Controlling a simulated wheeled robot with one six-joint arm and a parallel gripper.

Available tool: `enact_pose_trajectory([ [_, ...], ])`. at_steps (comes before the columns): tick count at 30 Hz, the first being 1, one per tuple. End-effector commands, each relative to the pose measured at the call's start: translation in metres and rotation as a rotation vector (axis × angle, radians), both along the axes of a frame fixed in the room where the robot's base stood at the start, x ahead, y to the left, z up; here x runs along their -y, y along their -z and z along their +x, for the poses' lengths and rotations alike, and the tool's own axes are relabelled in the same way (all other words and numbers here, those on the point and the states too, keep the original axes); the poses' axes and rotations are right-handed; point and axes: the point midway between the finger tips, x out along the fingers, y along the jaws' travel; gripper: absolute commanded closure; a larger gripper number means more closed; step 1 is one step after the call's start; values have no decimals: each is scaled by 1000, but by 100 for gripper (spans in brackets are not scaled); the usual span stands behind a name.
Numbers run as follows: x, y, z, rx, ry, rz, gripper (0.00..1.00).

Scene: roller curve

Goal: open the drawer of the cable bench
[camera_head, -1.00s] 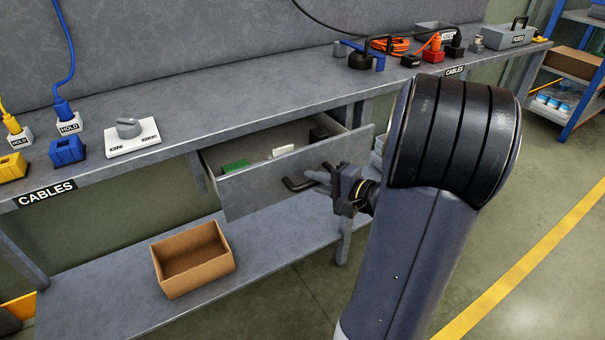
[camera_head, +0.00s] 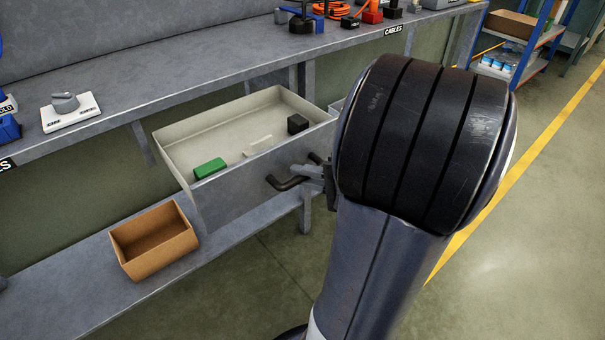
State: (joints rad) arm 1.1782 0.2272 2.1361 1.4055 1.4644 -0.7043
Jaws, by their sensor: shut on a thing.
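The drawer (camera_head: 232,194) of the cable bench (camera_head: 200,82) is pulled well out from under the worktop. A green block (camera_head: 210,169), a white piece (camera_head: 258,146) and a dark block (camera_head: 298,124) lie inside it. The dark bar handle (camera_head: 284,183) is on the drawer's front. My gripper (camera_head: 312,173) is shut on the handle, and my arm hides its rear part and some of the drawer's right side.
An open cardboard box (camera_head: 153,241) sits on the lower shelf (camera_head: 75,300), left of the drawer. A white switch plate (camera_head: 70,112) is on the worktop. A blue-framed rack (camera_head: 528,60) stands at the back right. The floor at right is clear.

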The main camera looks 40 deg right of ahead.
Motion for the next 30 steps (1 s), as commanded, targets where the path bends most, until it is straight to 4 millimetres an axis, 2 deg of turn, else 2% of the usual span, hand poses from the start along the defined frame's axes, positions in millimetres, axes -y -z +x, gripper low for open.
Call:
enact_pose_trajectory([
  [8, 0, 1, 0, -2, -1, -1, 100],
  [9, 0, 1, 0, -1, -1, 0, 82],
  [16, 0, 0, 0, -1, 0, 0, 64],
  [25, 1, -1, -2, 0, 1, 0, 64],
  [30, 8, -4, -14, 0, 5, -1, 64],
])
